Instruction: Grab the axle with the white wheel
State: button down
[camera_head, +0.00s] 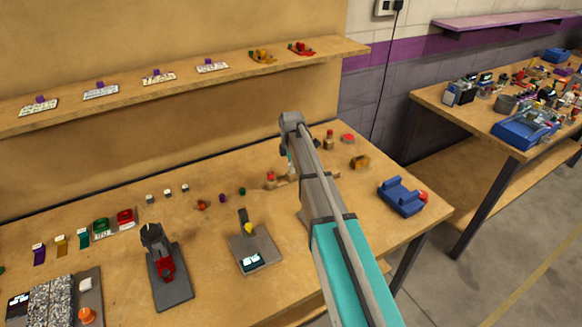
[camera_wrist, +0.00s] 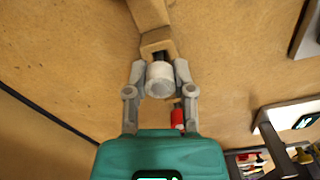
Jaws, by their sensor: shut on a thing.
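The axle with the white wheel (camera_wrist: 160,86) is between the two grey fingers of my gripper (camera_wrist: 160,70) in the wrist view. The fingers are shut on it from both sides. A short dark part of the axle shows just beyond the wheel, at a tan wooden block (camera_wrist: 158,40). I cannot tell whether the axle still rests in that block. In the head view my arm hides the white wheel and most of the gripper.
A red piece (camera_wrist: 177,117) lies near the right finger. In the head view, a blue stand (camera_head: 401,198) is right of my arm, and a grey base with a yellow piece (camera_head: 248,229) is left of it. A wall shelf (camera_head: 190,90) runs behind the table.

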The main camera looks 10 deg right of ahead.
jog(key=shift+r+p, duration=0.65)
jog(key=shift+r, duration=0.2)
jog(key=s+a+r+p, duration=0.3)
jog(key=s+r+p, duration=0.7)
jog(key=s, duration=0.3)
jog(key=shift+s+r, duration=0.25)
jog(key=shift+s, duration=0.1)
